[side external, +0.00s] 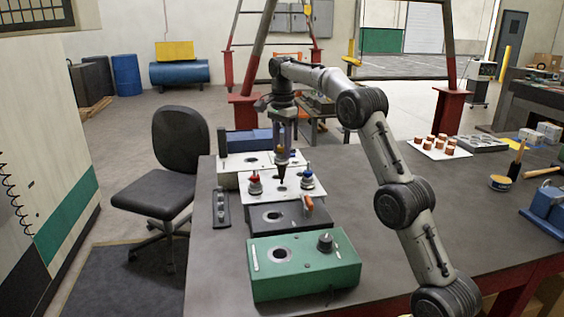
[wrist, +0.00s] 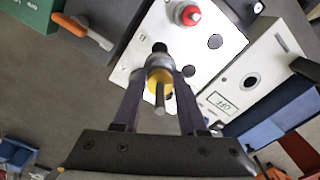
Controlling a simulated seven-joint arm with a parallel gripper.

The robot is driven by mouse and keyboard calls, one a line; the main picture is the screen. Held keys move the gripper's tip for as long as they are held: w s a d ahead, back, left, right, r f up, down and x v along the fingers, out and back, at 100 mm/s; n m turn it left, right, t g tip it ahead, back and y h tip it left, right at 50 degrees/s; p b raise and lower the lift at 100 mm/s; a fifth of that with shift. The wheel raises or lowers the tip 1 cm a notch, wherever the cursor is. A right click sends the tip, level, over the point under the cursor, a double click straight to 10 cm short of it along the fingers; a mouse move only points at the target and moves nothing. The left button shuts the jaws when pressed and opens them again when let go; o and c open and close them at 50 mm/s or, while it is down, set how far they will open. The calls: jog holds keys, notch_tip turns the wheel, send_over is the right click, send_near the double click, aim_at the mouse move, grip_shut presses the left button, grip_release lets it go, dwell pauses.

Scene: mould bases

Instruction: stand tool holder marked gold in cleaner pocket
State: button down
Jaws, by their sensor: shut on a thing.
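My gripper (side external: 282,152) is shut on a tool holder with a gold ring (wrist: 158,78). The holder hangs upright, dark tapered end down, over a white base (side external: 262,190). I cannot tell whether its tip touches that base. In the wrist view the holder sits between both fingers (wrist: 158,100), and the white base (wrist: 172,28) with round holes lies beyond it. A red-topped holder (side external: 254,184) and a blue-topped holder (side external: 307,177) stand in this base, on either side of the held one. I cannot tell which pocket is the cleaner's.
A second white base (side external: 228,180) with a label stands behind, beside a blue block (side external: 245,140). In front are a dark base (side external: 268,230) with a hole and a green base (side external: 300,280) with a hole and a black knob.

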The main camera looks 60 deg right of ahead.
jog(key=shift+w+r, duration=0.1)
jog(key=shift+r, duration=0.4)
jog(key=shift+s+a+f, duration=0.2)
jog(key=shift+s+f, duration=0.2)
jog(key=shift+f, duration=0.15)
jog(key=s+a+r+n, duration=0.2)
jog(key=s+a, duration=0.5)
jog(key=a, duration=0.5)
jog(key=s+a+r+n, duration=0.2)
jog(key=s+a, duration=0.6)
jog(key=a, duration=0.3)
notch_tip(320, 180, down, 12)
jog(key=shift+w+a, duration=0.15)
jog(key=shift+w, duration=0.1)
jog(key=shift+c, duration=1.9)
grip_release()
jog(key=shift+s+f, duration=0.1)
